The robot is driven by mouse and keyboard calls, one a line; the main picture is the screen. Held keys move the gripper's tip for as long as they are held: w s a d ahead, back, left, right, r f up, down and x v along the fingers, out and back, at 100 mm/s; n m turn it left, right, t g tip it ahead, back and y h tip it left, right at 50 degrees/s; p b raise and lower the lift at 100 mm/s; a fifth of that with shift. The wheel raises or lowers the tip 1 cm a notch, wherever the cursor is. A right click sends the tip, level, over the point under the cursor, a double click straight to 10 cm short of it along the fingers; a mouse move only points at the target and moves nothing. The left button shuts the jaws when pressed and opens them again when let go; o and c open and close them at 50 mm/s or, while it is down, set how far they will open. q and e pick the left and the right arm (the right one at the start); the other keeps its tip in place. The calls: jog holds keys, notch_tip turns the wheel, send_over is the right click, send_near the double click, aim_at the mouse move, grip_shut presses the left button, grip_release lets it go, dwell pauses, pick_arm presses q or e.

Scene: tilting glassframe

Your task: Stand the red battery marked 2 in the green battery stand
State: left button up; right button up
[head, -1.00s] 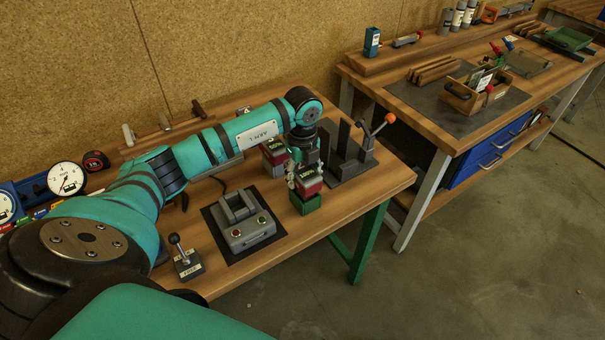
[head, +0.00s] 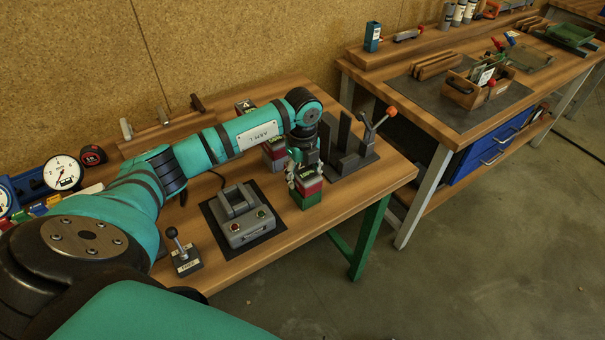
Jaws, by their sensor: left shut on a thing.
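The red battery (head: 310,187) is upright in my left gripper (head: 304,178), at the near right part of the workbench. The gripper's fingers are shut on its upper part and hide much of it; its number is too small to read. The green battery stand (head: 308,201) is directly under the battery. The battery's lower part is at or inside the stand's top, and I cannot tell whether it rests on the bottom. My right gripper is not in view.
Another red and grey block (head: 274,153) stands just behind my left gripper. A dark fixture with an orange-knobbed lever (head: 352,160) is close on the right. A grey box with buttons (head: 243,217) on a black mat is to the left. The bench's front edge is near.

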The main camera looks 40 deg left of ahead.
pick_arm(q)
jog(key=shift+f, duration=0.2)
jog(key=o, duration=1.3)
jog(key=shift+o, duration=0.2)
notch_tip(320, 180, up, 12)
jog(key=shift+d, duration=0.1)
